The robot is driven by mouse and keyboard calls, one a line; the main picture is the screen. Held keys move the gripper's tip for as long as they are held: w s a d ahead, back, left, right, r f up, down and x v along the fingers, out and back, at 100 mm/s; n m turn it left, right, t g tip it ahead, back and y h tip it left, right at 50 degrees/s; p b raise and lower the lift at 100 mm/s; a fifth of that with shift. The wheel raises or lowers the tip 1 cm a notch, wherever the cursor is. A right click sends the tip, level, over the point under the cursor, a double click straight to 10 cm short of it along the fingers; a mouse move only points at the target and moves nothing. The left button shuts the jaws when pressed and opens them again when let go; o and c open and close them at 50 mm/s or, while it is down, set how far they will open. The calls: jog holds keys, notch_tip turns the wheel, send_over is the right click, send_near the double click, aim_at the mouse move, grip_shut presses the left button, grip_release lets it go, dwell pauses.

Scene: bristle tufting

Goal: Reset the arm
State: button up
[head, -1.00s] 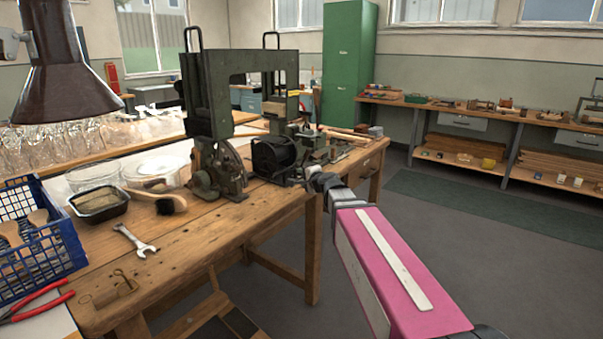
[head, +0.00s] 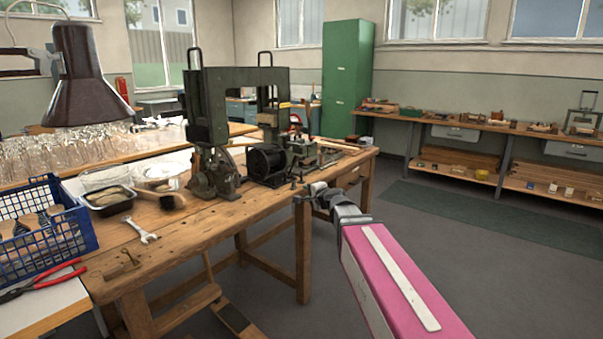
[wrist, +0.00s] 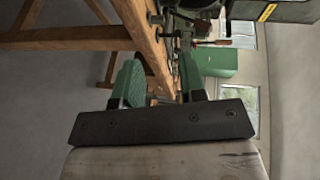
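My arm's pink link reaches in from the lower right of the head view. My gripper (head: 312,192) is at its far end, small and grey, by the workbench's (head: 230,222) front right edge in the picture; I cannot tell the gap between them. In the wrist view my gripper (wrist: 157,98) shows a dark crossbar with two short fingers standing apart, and nothing is seen held between them.
A dark green machine (head: 208,110) with a black motor stands on the workbench. A blue crate (head: 75,232), wrench (head: 140,231), black tray (head: 106,200) and red-handled pliers (head: 45,280) lie at left. A lamp (head: 88,85) hangs above. The floor at right is open.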

jog(key=s+d+f+n+g+h, duration=0.1)
jog(key=s+d+f+n+g, duration=0.3)
jog(key=f, duration=0.5)
jog(key=s+d+f+n+g+h, duration=0.1)
jog(key=s+f+n+g, duration=0.2)
jog(key=s+f, duration=0.5)
jog(key=s+d+f+n+g+h, duration=0.4)
jog(key=s+d+f+g+h, duration=0.1)
jog(key=s+d+f, duration=0.5)
jog(key=shift+s+d+f+g+h, duration=0.45)
jog(key=shift+s+g, duration=0.35)
jog(key=shift+s, duration=0.15)
jog(key=shift+a, duration=0.1)
